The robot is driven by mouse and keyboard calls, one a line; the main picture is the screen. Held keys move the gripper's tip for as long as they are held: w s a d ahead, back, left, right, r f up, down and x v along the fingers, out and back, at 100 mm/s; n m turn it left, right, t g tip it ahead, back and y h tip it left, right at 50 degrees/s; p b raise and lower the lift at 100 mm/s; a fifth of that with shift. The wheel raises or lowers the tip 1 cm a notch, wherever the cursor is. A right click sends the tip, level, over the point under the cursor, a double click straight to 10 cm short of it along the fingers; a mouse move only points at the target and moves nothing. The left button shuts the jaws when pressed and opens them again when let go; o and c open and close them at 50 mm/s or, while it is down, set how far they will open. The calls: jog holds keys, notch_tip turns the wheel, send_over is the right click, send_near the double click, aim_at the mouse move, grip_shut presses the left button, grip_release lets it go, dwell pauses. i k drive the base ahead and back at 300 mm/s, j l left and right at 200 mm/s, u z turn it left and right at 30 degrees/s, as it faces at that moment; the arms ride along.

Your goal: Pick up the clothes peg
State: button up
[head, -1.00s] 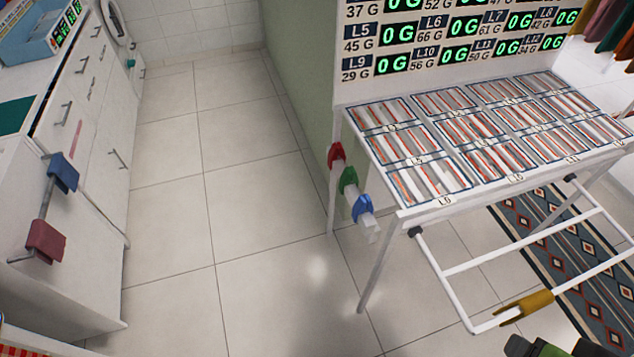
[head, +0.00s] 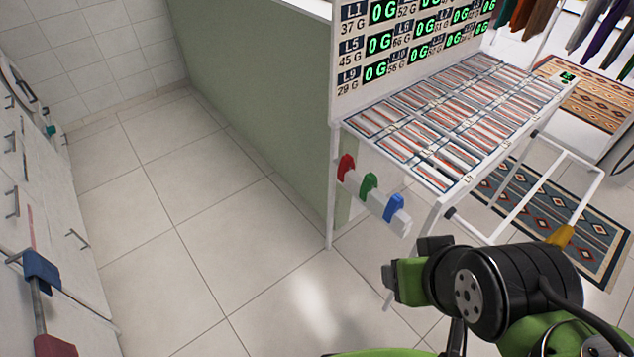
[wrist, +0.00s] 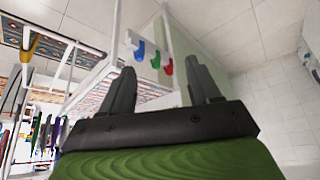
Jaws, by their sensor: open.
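Several peg-like clips are in view, and I cannot tell which one is meant. A red clip (head: 346,168), a green clip (head: 368,187) and a blue clip (head: 394,208) sit in a row on a white bar projecting from the table's left side. In the wrist view the blue (wrist: 140,51), green (wrist: 155,61) and red (wrist: 167,65) clips show beyond my gripper (wrist: 159,75), between its fingers. My gripper is open and empty, apart from them.
A white table (head: 335,128) holds several trays under a board of weight readouts. Tiled floor (head: 190,240) between is clear. Patterned rugs lie at right.

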aim_at(370, 181)
jog(key=i+j+u, duration=0.3)
jog(key=i, duration=0.15)
jog(key=i+j+u, duration=0.2)
jog(key=i+u, duration=0.15)
jog(key=i+l+u, duration=0.2)
jog(key=i, duration=0.25)
